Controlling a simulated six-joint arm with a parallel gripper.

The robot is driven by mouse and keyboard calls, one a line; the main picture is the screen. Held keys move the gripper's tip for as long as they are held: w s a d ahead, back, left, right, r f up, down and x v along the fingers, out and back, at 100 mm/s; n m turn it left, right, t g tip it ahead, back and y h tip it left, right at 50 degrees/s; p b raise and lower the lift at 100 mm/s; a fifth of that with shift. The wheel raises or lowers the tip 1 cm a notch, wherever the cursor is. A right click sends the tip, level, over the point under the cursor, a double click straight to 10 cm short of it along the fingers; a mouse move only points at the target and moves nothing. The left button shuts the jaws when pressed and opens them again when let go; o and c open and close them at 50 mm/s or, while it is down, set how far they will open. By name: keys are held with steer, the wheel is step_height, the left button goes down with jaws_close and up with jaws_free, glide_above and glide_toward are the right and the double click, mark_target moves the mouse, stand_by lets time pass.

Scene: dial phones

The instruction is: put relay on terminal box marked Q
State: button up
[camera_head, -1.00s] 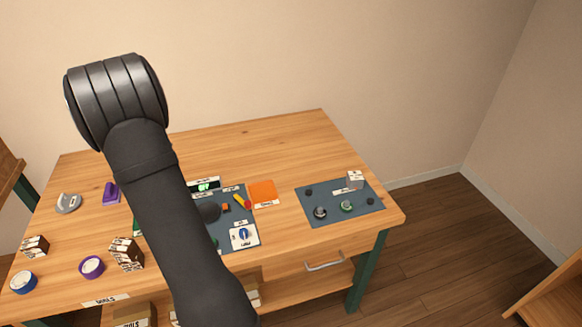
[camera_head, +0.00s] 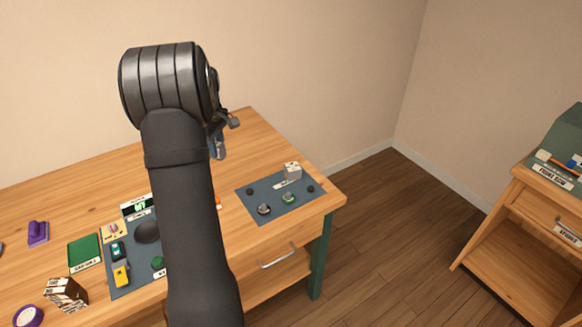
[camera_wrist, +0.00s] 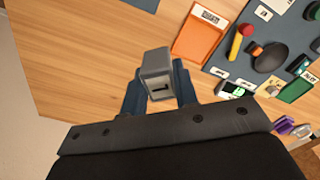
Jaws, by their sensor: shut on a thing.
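My gripper (camera_wrist: 160,90) is shut on a small grey block with a dark mark on its front face, which looks like the relay (camera_wrist: 155,68). In the wrist view the block sits between the blue fingers, above the bare wooden table. In the head view my gripper (camera_head: 217,140) is partly hidden behind my arm, above the back of the table, and the block is hard to make out. No letter Q is readable in any view, so I cannot tell which thing is the terminal box.
A blue-grey mat (camera_head: 256,207) with knobs and a small white box (camera_head: 292,170) lies at the table's right end. A second bench (camera_head: 545,195) with a labelled green unit (camera_head: 562,145) stands right, across open floor.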

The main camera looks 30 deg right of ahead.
steer(key=s+d+r+m, duration=0.1)
steer(key=s+d+m, duration=0.3)
steer(key=s+d, duration=0.7)
steer(key=s+d+r+m, duration=0.1)
steer(key=s+d+m, duration=0.45)
steer(key=d, duration=0.95)
steer(key=n, duration=0.2)
glide_above(293, 167)
step_height(293, 167, down, 7)
steer(key=shift+r, duration=0.2)
steer(key=shift+w+f, duration=0.1)
steer(key=shift+f, duration=1.95)
steer(key=shift+f, duration=0.15)
steer(key=o, duration=1)
steer(key=shift+o, duration=0.2)
